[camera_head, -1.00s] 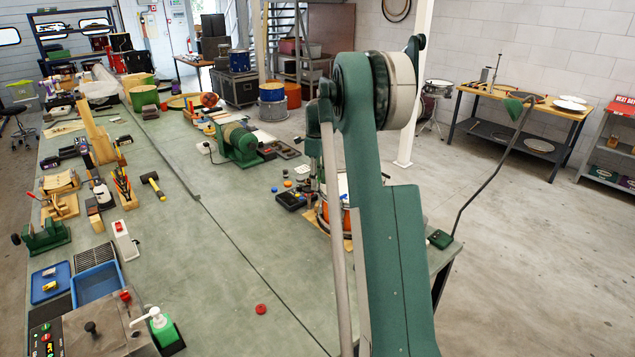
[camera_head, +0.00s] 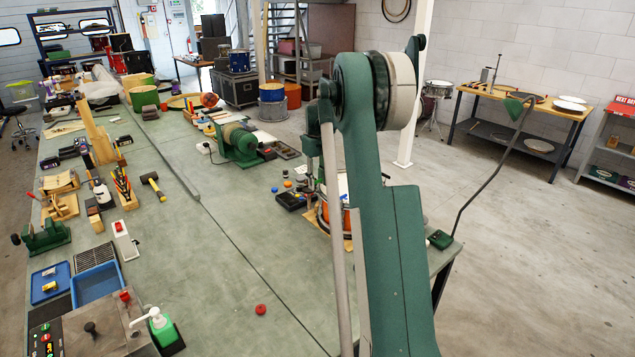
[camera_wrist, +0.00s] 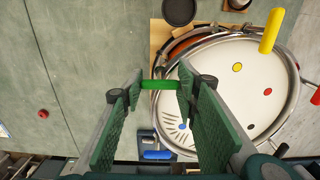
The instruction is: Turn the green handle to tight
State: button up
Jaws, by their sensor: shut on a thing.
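The green handle (camera_wrist: 160,85) lies crosswise at the left rim of a drum in the wrist view. My gripper (camera_wrist: 160,88) is shut on it, with one green finger pad at each end of the handle. The drum (camera_wrist: 235,95) has a white head, a metal hoop and an orange shell. A yellow handle (camera_wrist: 272,30), a blue handle (camera_wrist: 157,155) and a red handle (camera_wrist: 316,97) stand around its rim. Yellow, red and blue dots and a fan of dark marks show on the head. In the head view my arm hides most of the drum (camera_head: 324,215).
The drum stands on a wooden board (camera_wrist: 157,38) near the bench's right edge. A dark round piece (camera_wrist: 178,10) lies behind it. A red knob-like piece (camera_wrist: 43,114) lies on the bench (camera_head: 235,270), whose middle is mostly clear. A green lathe-like machine (camera_head: 238,142) stands farther back.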

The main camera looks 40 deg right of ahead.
aim_at(318, 180)
jog(key=o, duration=0.9)
jog(key=shift+r, duration=0.1)
jog(key=shift+r, duration=5.9)
jog(key=shift+a, duration=0.15)
